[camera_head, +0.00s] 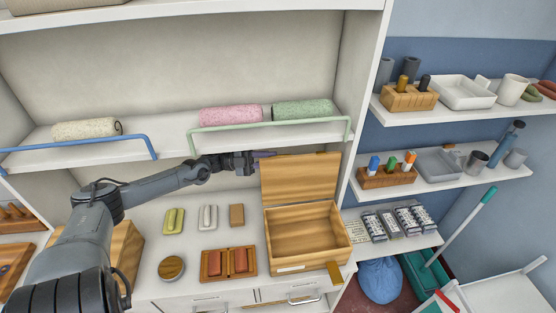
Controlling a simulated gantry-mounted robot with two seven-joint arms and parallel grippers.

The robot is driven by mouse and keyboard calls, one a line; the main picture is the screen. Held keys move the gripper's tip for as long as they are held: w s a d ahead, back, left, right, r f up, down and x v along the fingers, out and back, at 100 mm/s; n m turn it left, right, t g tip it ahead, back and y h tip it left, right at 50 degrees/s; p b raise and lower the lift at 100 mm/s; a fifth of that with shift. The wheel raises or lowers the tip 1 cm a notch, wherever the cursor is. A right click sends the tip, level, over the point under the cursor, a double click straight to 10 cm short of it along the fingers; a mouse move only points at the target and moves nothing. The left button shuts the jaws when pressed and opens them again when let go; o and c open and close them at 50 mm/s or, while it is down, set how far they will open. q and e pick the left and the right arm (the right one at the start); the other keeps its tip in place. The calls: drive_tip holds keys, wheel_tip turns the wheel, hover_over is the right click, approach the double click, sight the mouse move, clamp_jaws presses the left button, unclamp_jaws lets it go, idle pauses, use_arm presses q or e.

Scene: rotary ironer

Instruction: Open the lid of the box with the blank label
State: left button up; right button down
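The wooden box (305,258) stands on the white counter and shows a small pale label (290,268) low on its front; I make out no writing on it. Its lid (302,180) stands raised at the back, and the inside looks empty. My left gripper (264,155) is at the lid's upper left corner, beside its top edge. Whether it touches the lid, and whether its fingers are open or shut, is too small to tell. A second wooden box (122,248) is partly hidden behind my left arm. My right gripper is not in view.
Left of the open box lie a tray with two reddish-brown blocks (228,263), a round wooden piece (171,268) and several small blocks. Above is a shelf with a green rail (270,127) and rolled towels (231,115). Side shelves (460,178) stand at right.

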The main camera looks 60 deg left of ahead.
use_arm(q)
drive_tip(key=v, duration=0.6)
drive_tip(key=shift+s+a+b, duration=0.25)
drive_tip(key=shift+b, duration=0.15)
